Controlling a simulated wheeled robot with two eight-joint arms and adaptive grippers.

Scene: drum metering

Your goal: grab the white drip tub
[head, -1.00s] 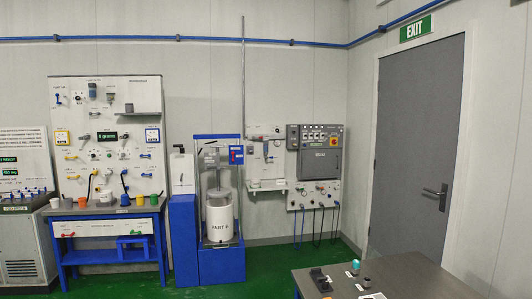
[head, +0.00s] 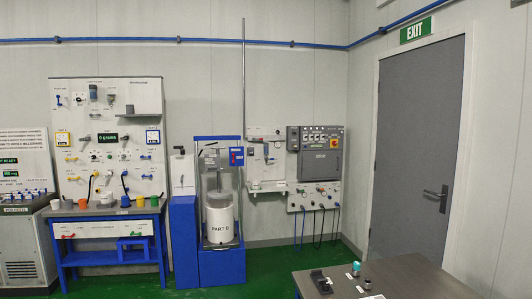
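No thing in view is clearly labelled as the drip tub. A small white cup (head: 56,204) stands at the left end of the blue workbench. A low white tub-like shape (head: 254,185) sits on the small wall shelf right of the drum station. Both are far off and small, and I cannot tell which is the drip tub. Neither of my grippers is in view, and nothing is seen being held.
The blue workbench (head: 110,211) also holds orange, yellow, green and dark cups. A dark table (head: 410,278) with small items is near at the lower right. Green floor (head: 270,270) lies clear between.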

